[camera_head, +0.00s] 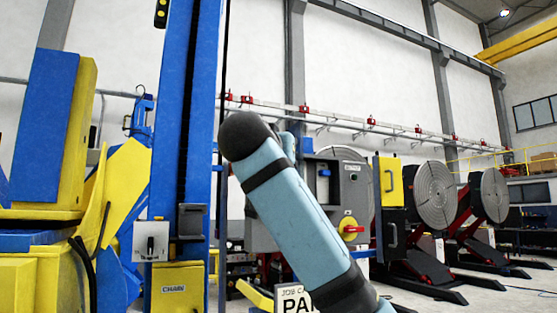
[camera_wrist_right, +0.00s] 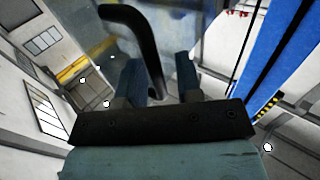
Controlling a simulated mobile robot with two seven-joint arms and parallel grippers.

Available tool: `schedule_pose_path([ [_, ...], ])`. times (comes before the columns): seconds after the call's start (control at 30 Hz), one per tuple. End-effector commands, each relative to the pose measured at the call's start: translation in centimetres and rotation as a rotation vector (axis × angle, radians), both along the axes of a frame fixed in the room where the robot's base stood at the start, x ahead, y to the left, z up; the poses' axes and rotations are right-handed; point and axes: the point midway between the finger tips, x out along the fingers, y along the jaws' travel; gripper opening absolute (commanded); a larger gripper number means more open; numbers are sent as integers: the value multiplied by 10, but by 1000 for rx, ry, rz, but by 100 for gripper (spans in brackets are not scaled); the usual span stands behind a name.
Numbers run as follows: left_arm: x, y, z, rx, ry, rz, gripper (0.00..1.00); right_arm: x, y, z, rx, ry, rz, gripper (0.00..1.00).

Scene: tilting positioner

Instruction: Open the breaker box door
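A grey box (camera_head: 355,190), apparently the breaker box, stands behind my teal right arm in the head view. A red-and-yellow switch (camera_head: 350,228) is on its front. My arm covers its left part. In the right wrist view, my right gripper (camera_wrist_right: 158,78) has its two fingers apart. A black curved bar (camera_wrist_right: 150,45), which looks like a handle, runs down between them, with a gap visible on its right side. I cannot tell whether it touches the left finger. The right gripper is not visible in the head view. My left gripper is in neither view.
A tall blue column (camera_head: 183,100) stands left of my arm, with a yellow-and-blue machine (camera_head: 50,140) further left. A yellow panel (camera_head: 389,190) and round-plated positioners (camera_head: 435,195) stand to the right. A sign (camera_head: 292,300) is partly hidden low in front.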

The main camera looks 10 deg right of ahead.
Motion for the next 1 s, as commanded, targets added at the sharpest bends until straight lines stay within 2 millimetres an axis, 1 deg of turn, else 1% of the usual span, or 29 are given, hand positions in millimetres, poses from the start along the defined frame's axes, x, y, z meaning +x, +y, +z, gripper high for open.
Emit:
schedule_pose_path([
  [0.33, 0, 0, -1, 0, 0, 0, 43, 0, 1, -3, 1, 3, 1, 37],
  [0.47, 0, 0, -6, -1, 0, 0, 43, -9, 6, -4, 2, 2, 3, 37],
  [0.57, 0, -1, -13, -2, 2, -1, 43, -24, 14, -6, 2, 1, 4, 37],
  [0.8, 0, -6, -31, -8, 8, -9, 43, -74, 38, -6, 1, 0, 5, 37],
  [1.0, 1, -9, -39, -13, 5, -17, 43, -107, 53, -4, 1, 2, 3, 37],
])
